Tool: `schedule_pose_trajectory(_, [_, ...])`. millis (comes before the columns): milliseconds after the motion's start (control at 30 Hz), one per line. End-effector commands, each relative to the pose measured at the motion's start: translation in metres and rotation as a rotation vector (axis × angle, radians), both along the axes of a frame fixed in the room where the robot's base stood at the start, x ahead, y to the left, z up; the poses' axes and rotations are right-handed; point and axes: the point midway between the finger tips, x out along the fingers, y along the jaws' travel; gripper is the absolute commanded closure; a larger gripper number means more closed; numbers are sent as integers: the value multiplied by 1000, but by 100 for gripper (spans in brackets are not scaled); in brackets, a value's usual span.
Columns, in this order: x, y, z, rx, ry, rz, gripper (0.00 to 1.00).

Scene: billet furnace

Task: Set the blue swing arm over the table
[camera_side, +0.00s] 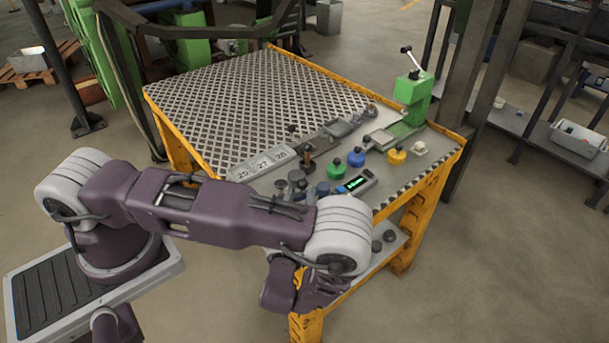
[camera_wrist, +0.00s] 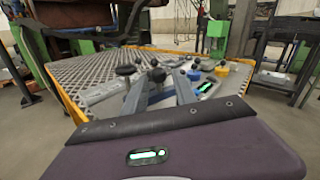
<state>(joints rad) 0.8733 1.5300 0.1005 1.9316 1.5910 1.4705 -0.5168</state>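The table (camera_side: 225,105) has a yellow frame, a patterned metal top and a plain strip with knobs; it also shows in the wrist view (camera_wrist: 75,75). I cannot make out a blue swing arm for certain in either view. A round blue knob (camera_side: 356,158) stands on the strip; it also shows in the wrist view (camera_wrist: 193,75). My gripper (camera_wrist: 162,82) shows as two grey-blue fingers, apart with nothing visibly held between them. They point toward the knobs on the strip. In the side view my gripper is largely hidden behind my arm.
A green knob (camera_side: 336,168), a yellow knob (camera_side: 397,154) and a small display (camera_side: 356,182) sit on the strip. A green lever post (camera_side: 412,92) stands at its far right. Dark posts (camera_side: 490,80) rise beside the table. Most of the patterned top is bare.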

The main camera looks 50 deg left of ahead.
Motion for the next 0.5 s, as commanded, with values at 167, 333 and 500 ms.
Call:
schedule_pose_trajectory(167, [11, 11, 0, 4, 0, 6, 66])
schedule_pose_trajectory(333, [35, 34, 1, 5, 1, 9, 66])
schedule_pose_trajectory(500, [51, 47, 1, 3, 1, 6, 66])
